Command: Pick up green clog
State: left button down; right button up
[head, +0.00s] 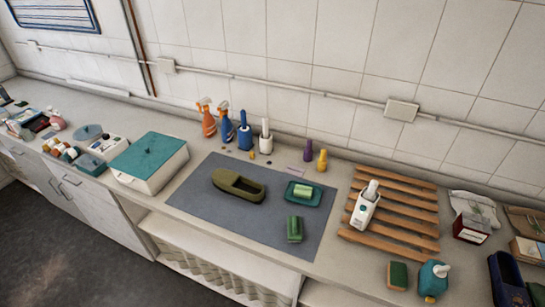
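The green clog (238,185) is olive green and lies on the dark grey mat (215,213), left of the mat's middle. Its open foot hole faces up, toward the right end. Nothing touches it and it is fully visible. Neither of my grippers shows in the head view.
On the mat, right of the clog, are a teal dish with a green bar (303,193) and a green block (294,229). Spray bottles (207,120) and brushes stand behind. A teal-lidded white box (149,161) is left, a wooden slatted rack (394,214) right. The mat's front left is clear.

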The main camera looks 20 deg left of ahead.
aim_at(230, 182)
jog(key=u, duration=1.1)
